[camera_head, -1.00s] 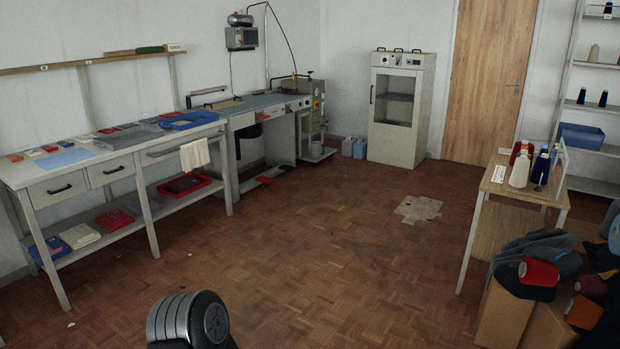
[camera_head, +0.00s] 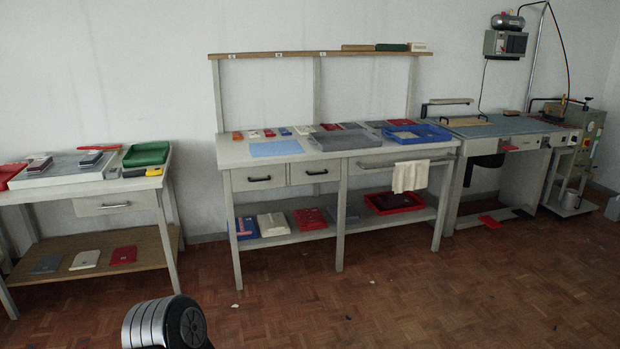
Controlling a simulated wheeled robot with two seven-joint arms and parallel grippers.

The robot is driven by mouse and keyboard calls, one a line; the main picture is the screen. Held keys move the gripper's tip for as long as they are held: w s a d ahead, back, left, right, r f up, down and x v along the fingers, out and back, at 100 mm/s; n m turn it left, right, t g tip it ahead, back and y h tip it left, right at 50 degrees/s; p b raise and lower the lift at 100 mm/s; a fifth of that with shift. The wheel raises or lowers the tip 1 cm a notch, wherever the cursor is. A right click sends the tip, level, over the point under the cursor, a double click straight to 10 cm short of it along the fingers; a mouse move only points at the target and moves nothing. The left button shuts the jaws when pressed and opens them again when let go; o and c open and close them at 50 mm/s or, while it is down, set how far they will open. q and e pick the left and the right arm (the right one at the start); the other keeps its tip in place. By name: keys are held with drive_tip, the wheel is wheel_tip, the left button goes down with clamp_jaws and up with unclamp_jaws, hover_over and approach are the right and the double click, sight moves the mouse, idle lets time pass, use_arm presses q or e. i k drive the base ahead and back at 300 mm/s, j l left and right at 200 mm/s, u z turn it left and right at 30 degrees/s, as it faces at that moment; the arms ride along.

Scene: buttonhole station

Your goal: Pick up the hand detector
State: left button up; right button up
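I cannot make out for certain which thing is the hand detector. A small yellow and black item (camera_head: 142,172) lies near the right front edge of the left table (camera_head: 85,184). A slim red item (camera_head: 99,148) lies toward the back of the same table. Either is too small to identify. Neither of my grippers shows. Only a rounded black and silver part of my own body shows at the bottom, well apart from the tables.
The left table also carries a green tray (camera_head: 146,154) and a red tray (camera_head: 10,172). The longer middle workbench (camera_head: 340,155) holds a blue tray (camera_head: 412,135) and several small flat items. A press station (camera_head: 500,126) stands at right. The parquet floor (camera_head: 400,300) in front is mostly clear.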

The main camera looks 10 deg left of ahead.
sight(154, 172)
drive_tip(key=i+j+u, duration=0.35)
drive_tip(key=i, duration=0.3)
drive_tip(key=i+u, duration=0.35)
drive_tip(key=i, duration=0.25)
drive_tip(key=i+l+u, duration=0.15)
drive_tip(key=i+u, duration=0.2)
drive_tip(key=i, duration=0.3)
drive_tip(key=i+j+z, duration=0.35)
drive_tip(key=i+j, duration=0.5)
drive_tip(key=i, duration=0.2)
drive_tip(key=i+j+z, duration=0.35)
drive_tip(key=i+j, duration=0.55)
drive_tip(key=j, duration=0.2)
